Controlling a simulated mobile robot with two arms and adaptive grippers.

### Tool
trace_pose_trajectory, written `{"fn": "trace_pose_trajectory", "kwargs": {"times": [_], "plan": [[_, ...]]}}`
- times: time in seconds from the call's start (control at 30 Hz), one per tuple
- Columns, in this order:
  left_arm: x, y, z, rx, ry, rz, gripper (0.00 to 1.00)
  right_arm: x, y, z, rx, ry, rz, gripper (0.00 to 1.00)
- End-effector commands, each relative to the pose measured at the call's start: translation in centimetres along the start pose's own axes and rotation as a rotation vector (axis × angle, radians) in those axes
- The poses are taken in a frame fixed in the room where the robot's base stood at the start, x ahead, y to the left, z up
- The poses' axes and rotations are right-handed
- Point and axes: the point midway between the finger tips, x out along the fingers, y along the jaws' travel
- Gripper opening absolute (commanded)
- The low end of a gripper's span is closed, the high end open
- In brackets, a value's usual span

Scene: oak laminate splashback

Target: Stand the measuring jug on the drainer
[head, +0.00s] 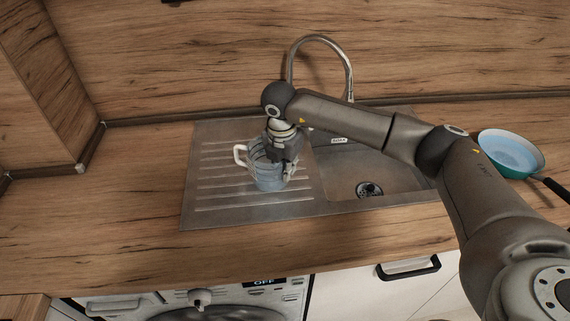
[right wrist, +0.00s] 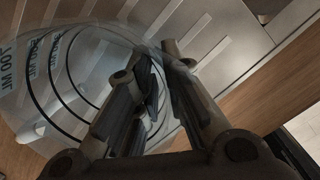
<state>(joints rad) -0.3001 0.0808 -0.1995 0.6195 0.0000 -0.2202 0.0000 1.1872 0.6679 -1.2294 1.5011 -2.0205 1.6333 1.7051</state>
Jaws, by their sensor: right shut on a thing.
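The measuring jug (head: 268,178) is clear with dark markings and a white handle on its left. In the head view it is upright over the ribbed drainer (head: 213,205), left of the sink bowl. My right gripper (head: 286,170) comes from above and is shut on the jug's right side. In the right wrist view the jug's curved clear wall (right wrist: 60,85) with printed lines lies between and beside the fingers (right wrist: 165,60). The drainer ribs show behind it. I cannot tell whether the jug's base touches the drainer. My left gripper is not in view.
The sink bowl (head: 385,178) and curved tap (head: 350,80) are right of and behind the jug. A teal pan (head: 508,152) lies on the counter at the right. The counter left of the drainer (head: 130,190) is clear. A washing machine (head: 200,300) is below the front edge.

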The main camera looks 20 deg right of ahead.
Motion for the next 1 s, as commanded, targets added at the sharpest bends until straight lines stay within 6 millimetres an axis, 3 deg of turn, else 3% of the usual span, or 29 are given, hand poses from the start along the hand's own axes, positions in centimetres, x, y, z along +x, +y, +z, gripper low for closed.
{"fn": "trace_pose_trajectory", "kwargs": {"times": [0.37, 0.4, 0.57, 1.0], "plan": [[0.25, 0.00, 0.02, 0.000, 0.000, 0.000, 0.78, 0.66, 0.02, -0.13, 0.000, 0.000, 0.002, 0.00], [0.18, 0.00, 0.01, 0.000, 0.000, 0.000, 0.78, 0.62, 0.01, -0.12, -0.001, 0.000, 0.001, 0.13], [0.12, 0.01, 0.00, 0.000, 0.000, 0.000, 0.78, 0.56, -0.01, -0.12, -0.001, 0.000, 0.001, 0.32], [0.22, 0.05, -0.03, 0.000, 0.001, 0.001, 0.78, -0.31, 0.09, -0.04, -0.001, -0.001, 0.004, 0.32]]}}
